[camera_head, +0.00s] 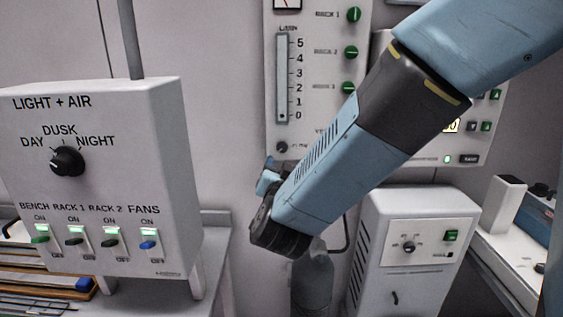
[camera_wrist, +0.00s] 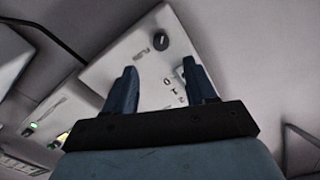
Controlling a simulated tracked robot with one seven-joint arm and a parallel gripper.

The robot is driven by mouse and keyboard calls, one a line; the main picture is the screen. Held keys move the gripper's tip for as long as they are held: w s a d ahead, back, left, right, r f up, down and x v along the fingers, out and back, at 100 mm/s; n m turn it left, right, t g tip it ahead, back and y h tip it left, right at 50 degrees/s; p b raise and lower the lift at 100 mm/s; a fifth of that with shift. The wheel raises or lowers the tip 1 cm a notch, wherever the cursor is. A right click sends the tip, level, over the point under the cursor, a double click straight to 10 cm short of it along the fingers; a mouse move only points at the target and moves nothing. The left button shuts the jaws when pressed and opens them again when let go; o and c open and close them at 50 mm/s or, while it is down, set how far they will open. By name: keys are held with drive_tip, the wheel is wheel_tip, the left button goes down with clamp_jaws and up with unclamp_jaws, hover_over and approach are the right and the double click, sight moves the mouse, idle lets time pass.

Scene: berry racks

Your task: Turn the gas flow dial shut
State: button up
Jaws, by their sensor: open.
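The gas flow dial (camera_head: 282,147) is a small black knob low on the pale gas panel (camera_head: 325,130), below a tube gauge (camera_head: 282,80) with a scale from 0 to 5. In the wrist view the dial (camera_wrist: 161,41) shows whole, beyond the fingertips, with a light pointer mark. My gripper (camera_head: 268,178) is just below and left of the dial in the head view, partly hidden by its own wrist. In the wrist view my gripper (camera_wrist: 161,72) is open and empty, its two dark blue fingers spread apart. No contact with the dial shows.
Green rack knobs (camera_head: 351,52) sit right of the gauge. A light and air box (camera_head: 100,190) with a dial and switches stands at left. A grey cylinder (camera_head: 313,280) is below my gripper. A white cabinet (camera_head: 420,220) stands at right.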

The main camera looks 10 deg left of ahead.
drive_tip(key=shift+v, duration=1.55)
